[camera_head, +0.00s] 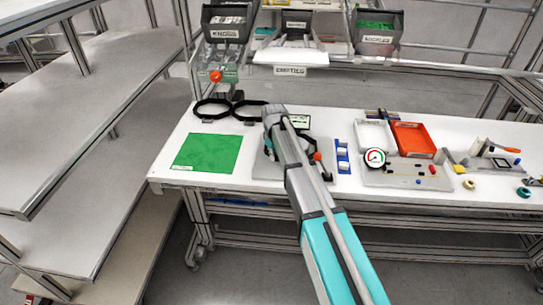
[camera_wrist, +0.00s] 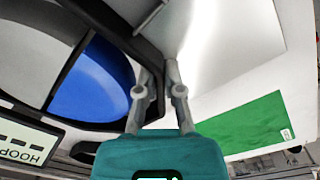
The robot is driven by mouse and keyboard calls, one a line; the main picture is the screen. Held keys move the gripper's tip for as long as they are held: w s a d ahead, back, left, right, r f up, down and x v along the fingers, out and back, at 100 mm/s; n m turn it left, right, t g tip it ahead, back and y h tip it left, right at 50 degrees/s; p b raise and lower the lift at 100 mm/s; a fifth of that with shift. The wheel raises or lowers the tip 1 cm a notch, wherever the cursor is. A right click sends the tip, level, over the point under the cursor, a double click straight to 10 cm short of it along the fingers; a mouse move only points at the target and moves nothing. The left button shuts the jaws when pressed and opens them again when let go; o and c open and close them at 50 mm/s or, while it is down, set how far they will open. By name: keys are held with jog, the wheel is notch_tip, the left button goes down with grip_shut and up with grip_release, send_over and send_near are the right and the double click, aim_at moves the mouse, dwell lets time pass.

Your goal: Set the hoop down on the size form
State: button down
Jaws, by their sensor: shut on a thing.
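My gripper (camera_wrist: 158,72) is shut on the rim of a black hoop (camera_wrist: 112,18); the rim passes between its two fingertips. Inside the hoop shows a smooth rounded surface, half blue (camera_wrist: 92,85) and half pale grey; it appears to be the size form, partly hidden by the hoop. I cannot tell whether the hoop rests on it or hangs above it. In the head view my arm covers the gripper and most of the hoop. A grey base plate (camera_head: 262,172) and a red knob (camera_head: 317,156) show beside the arm.
A green mat (camera_head: 207,153) lies left. A blue-and-white stand (camera_head: 342,155), a gauge board (camera_head: 405,174), and white and red trays (camera_head: 413,139) are to the right.

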jog(key=c, duration=0.7)
grip_release()
jog(key=shift+r, duration=0.15)
